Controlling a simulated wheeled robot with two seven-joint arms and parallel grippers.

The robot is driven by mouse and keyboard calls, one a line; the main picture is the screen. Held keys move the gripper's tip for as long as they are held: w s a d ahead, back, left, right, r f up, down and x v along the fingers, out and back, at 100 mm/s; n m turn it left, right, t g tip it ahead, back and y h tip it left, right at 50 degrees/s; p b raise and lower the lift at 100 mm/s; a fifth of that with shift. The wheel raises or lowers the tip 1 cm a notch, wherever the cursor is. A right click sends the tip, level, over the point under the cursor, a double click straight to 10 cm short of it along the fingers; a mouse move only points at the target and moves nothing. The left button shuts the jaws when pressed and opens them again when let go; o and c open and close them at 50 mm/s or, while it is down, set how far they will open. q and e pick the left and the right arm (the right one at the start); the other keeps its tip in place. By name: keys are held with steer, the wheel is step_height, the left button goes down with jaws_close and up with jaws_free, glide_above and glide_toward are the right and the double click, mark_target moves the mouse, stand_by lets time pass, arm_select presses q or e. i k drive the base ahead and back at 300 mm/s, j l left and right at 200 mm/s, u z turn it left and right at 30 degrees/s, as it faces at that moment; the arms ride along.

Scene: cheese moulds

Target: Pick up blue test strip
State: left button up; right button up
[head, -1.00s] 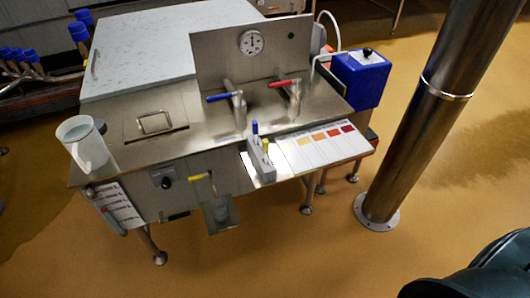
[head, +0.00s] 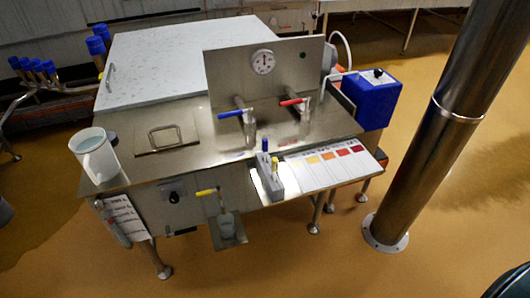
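A grey holder block (head: 267,177) stands near the front edge of the steel bench, just left of the colour chart. A blue-topped strip (head: 265,146) stands upright at the back of the holder. A yellow-topped strip (head: 275,164) stands in front of it. The lower parts of both strips are hidden in the holder. Neither of my grippers shows in the head view.
A white jug (head: 97,160) stands on the bench's left end. A colour chart (head: 331,165) lies right of the holder. Blue and red valve handles (head: 230,114) rise behind it. A blue box (head: 372,98) is at right, near a steel column (head: 433,135). The floor in front is clear.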

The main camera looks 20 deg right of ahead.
mark_target(264, 141)
steer(key=i+j, duration=1.1)
steer(key=j+z, duration=0.1)
steer(key=z, duration=1.15)
